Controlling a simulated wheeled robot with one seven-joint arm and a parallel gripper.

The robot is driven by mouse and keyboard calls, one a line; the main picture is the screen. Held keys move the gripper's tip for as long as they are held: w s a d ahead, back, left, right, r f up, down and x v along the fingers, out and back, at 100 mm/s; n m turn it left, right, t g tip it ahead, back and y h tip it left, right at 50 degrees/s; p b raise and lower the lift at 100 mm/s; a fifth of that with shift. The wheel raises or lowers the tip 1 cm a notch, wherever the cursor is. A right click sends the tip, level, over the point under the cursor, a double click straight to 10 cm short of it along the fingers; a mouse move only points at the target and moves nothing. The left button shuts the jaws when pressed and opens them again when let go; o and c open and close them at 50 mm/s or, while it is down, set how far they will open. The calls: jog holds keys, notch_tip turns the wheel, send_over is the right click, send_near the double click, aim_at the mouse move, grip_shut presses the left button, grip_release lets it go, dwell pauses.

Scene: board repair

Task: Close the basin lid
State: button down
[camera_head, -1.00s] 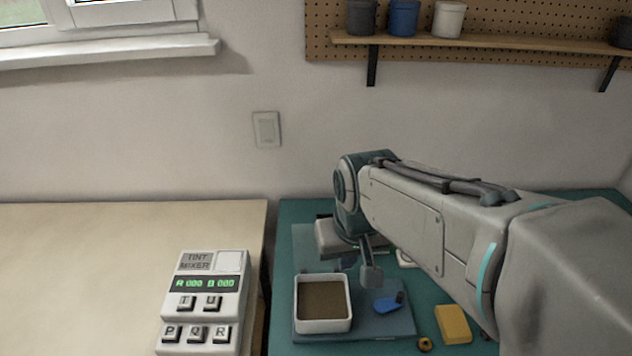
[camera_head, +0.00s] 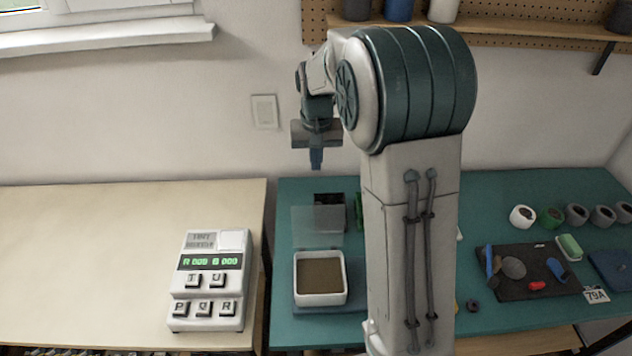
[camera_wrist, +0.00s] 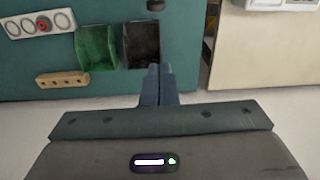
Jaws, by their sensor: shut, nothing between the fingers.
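The basin (camera_head: 296,290) is a white square tub with a brown filling, on the teal bench at its left end. Its top is uncovered. A clear panel (camera_head: 317,226), which looks like the lid, stands up behind the basin's far edge. My gripper (camera_head: 316,166) is shut and empty, pointing down, high above the bench behind the basin and panel. In the wrist view, its fingertips (camera_wrist: 155,68) are together. Neither basin nor lid can be made out in the wrist view.
A dark bin (camera_head: 330,208) and a green bin (camera_wrist: 96,47) stand behind the panel. A tint mixer (camera_head: 210,280) stands on the cream table to the left. My arm hides the bench's middle. A dark mat (camera_head: 500,286) with tools and several small pots are at right.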

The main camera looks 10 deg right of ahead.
aim_at(318, 224)
jog(key=s+f+p, duration=0.2)
jog(key=s+f, duration=0.1)
jog(key=f, duration=0.5)
jog(key=shift+s+a+f+p, duration=0.2)
jog(key=shift+a+f+p, duration=0.05)
jog(key=shift+a+p, duration=0.05)
jog(key=shift+s+a+b, duration=0.1)
jog(key=shift+a+b, duration=0.05)
jog(key=shift+b, duration=0.3)
